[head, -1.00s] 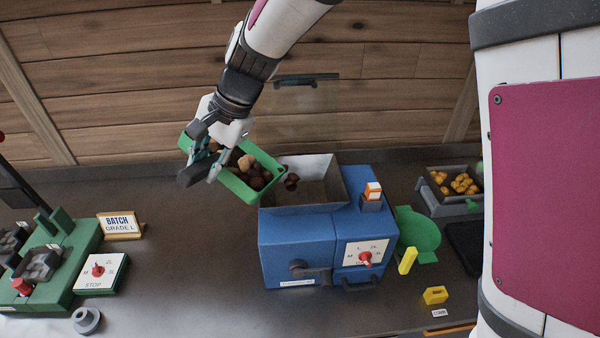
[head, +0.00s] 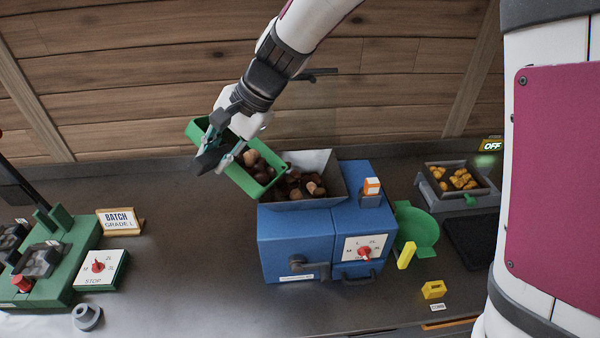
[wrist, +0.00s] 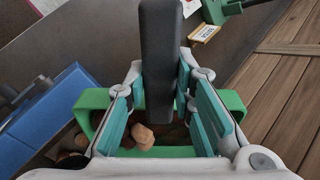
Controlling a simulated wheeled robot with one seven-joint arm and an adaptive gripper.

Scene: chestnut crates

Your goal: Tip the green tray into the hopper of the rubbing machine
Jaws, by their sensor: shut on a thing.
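The green tray (head: 206,132) is tilted down to the right, its low end at the left rim of the grey hopper (head: 335,178). Several brown chestnuts (head: 256,163) are still in its lower end. More chestnuts (head: 308,186) lie in the hopper on top of the blue rubbing machine (head: 295,241). My gripper (head: 216,152) is shut on the tray near its upper left end. In the wrist view the tray (wrist: 165,152) shows between and beyond the fingers, with a few chestnuts (wrist: 143,136) inside; a dark bar hides part of it.
A green machine (head: 50,262) with a dial and a batch sign (head: 120,222) stand at the left. A grey bin of yellow pieces (head: 458,178), a green round dish (head: 417,227) and yellow blocks (head: 434,290) are at the right. Bare counter lies left of the blue machine.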

